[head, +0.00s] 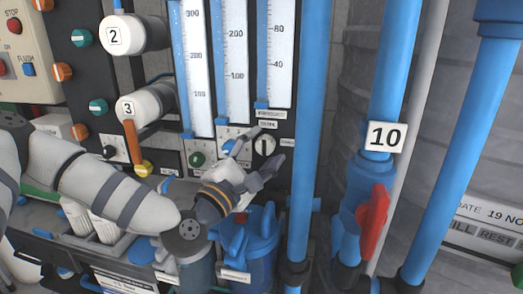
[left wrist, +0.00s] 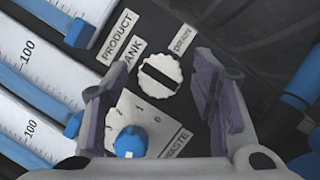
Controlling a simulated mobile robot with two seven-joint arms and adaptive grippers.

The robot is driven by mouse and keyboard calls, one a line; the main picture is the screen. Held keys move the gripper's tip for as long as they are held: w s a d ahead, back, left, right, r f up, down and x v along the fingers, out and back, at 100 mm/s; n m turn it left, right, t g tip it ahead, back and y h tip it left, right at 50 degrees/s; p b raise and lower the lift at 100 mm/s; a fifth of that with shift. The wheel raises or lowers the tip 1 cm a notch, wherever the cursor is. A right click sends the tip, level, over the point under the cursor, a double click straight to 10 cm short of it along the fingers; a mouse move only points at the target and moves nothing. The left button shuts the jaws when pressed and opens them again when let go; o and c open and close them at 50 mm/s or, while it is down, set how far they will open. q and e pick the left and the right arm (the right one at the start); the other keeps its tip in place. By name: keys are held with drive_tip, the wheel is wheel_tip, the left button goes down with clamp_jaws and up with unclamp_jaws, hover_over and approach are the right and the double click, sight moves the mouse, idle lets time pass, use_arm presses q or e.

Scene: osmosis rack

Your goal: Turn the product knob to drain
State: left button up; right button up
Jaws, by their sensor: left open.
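The product knob (head: 264,146) is a round white dial with a black bar across it, on the dark panel below the gauges. In the head view its bar stands near vertical. In the left wrist view the knob (left wrist: 160,75) has a scalloped rim, and its bar runs diagonally. The labels PRODUCT, TANK and DRAIN (left wrist: 183,38) are around it; DRAIN is at its upper right. My left gripper (head: 267,150) is open, with its fingers on either side of the knob in the picture. Contact cannot be told. My right gripper is not in view.
A blue knob on a white WASTE plate (left wrist: 168,142) sits just below the product knob. Blue filter housings (head: 250,250) stand below my gripper. A thick blue pipe (head: 313,100) rises to the right. A red valve handle (head: 373,222) is farther right.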

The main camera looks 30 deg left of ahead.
use_arm(q)
drive_tip(key=c, duration=1.2)
drive_tip(key=shift+o, duration=0.2)
drive_tip(key=shift+s+r+m+g+h+p, duration=0.1)
drive_tip(key=shift+r+m+g+h+p, duration=0.15)
drive_tip(key=shift+m, duration=0.25)
drive_tip(key=shift+r+m+g+h+p, duration=0.1)
drive_tip(key=shift+m+p, duration=0.2)
drive_tip(key=shift+m, duration=0.2)
drive_tip(key=shift+m+g+p, duration=0.25)
drive_tip(key=shift+m+p, duration=0.05)
drive_tip(key=shift+m, duration=1)
drive_tip(key=m+g, duration=0.1)
drive_tip(key=m, duration=0.1)
drive_tip(key=shift+f+m+h, duration=0.1)
drive_tip(key=shift+m+h, duration=0.15)
drive_tip(key=shift+m, duration=0.05)
drive_tip(key=m+g+y, duration=0.1)
drive_tip(key=m+g, duration=0.1)
drive_tip(key=m, duration=0.1)
drive_tip(key=shift+m, duration=0.4)
drive_tip(key=m+g+y, duration=0.1)
drive_tip(key=m, duration=0.3)
drive_tip(key=shift+m+g+y, duration=0.4)
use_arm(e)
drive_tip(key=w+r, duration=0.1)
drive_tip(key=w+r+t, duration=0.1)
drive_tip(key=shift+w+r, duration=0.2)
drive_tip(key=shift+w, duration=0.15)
